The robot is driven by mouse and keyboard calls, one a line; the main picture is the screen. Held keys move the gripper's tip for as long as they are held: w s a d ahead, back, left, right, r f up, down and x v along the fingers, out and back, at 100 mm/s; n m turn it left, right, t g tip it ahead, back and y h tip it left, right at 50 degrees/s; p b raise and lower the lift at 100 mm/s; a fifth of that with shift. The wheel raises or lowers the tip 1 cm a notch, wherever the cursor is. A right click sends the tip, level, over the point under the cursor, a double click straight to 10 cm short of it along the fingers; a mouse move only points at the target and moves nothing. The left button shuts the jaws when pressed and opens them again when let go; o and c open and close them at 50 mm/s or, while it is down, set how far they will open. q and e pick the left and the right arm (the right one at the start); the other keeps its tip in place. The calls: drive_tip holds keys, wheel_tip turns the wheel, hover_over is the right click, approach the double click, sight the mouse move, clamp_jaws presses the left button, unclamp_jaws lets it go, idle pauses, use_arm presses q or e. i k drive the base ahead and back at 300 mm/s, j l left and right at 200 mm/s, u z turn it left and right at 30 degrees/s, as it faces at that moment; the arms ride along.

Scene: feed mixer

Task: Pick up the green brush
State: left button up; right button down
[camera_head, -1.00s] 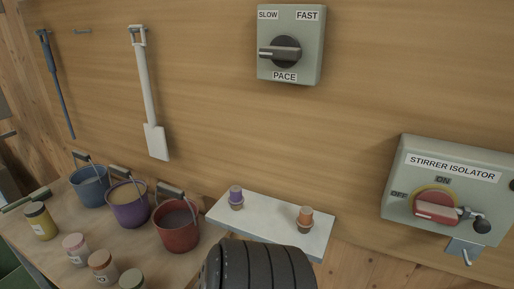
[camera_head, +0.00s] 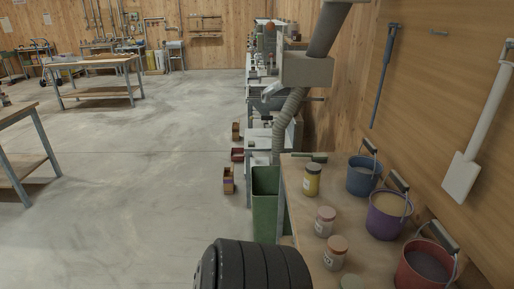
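A slim dark green thing with a handle-like shape (camera_head: 308,156) lies at the far end of the wooden bench (camera_head: 296,208). It may be the green brush, but it is too small to be sure, and no bristles can be made out. It lies behind the yellow jar (camera_head: 312,180) and left of the blue bucket (camera_head: 363,175). Neither of my grippers is in view. A black ridged part of my own body fills the bottom middle.
A purple bucket (camera_head: 388,215), a red bucket (camera_head: 427,266) and more jars (camera_head: 325,222) stand on the bench. A green bin (camera_head: 266,210) stands at its left side. A pipe (camera_head: 292,115) comes down behind. Open concrete floor (camera_head: 140,200) lies left.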

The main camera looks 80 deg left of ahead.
sight(316, 157)
drive_tip(key=u, duration=2.1)
drive_tip(key=i+j+u, duration=0.15)
